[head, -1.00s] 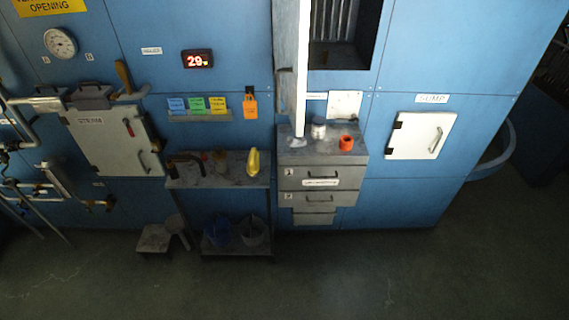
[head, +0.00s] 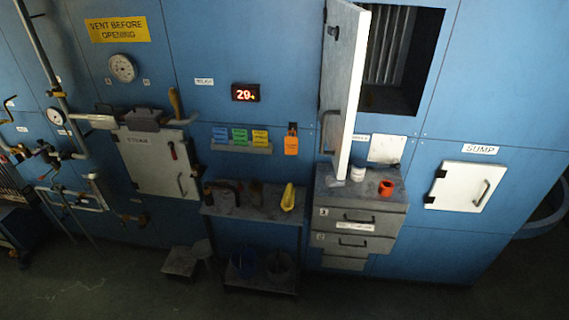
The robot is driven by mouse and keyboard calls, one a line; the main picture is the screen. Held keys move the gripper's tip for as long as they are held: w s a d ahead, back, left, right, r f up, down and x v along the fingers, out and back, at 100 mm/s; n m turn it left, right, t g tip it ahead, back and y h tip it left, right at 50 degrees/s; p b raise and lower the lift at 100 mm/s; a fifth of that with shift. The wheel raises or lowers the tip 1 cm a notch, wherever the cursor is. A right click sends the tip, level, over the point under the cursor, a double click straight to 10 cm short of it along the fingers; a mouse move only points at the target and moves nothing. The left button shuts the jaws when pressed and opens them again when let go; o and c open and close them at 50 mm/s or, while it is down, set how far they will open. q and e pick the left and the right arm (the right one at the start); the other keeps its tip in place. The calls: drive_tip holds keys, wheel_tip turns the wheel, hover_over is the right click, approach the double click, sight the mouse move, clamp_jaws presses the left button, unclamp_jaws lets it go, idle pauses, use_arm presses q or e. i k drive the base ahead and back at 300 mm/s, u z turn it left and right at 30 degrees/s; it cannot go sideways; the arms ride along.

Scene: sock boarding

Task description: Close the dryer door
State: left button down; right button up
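The dryer door (head: 342,85) is a tall grey-white panel at the upper middle of the head view. It is hinged at the left of a dark opening (head: 388,98) in the blue wall and stands open, swung out toward me. A dark handle (head: 325,130) shows on its left face. Vertical metal ribs show inside the opening. Neither of my grippers is in view.
Below the door, a grey drawer unit (head: 355,245) carries a white cup (head: 358,174) and an orange ring-shaped item (head: 386,188). A shelf (head: 250,212) stands to its left. The closed SUMP hatch (head: 460,186) is at right. Open floor lies in front.

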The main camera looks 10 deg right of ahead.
sight(343, 59)
drive_tip(key=u, duration=0.1)
drive_tip(key=i, duration=1.05)
drive_tip(key=z, duration=0.8)
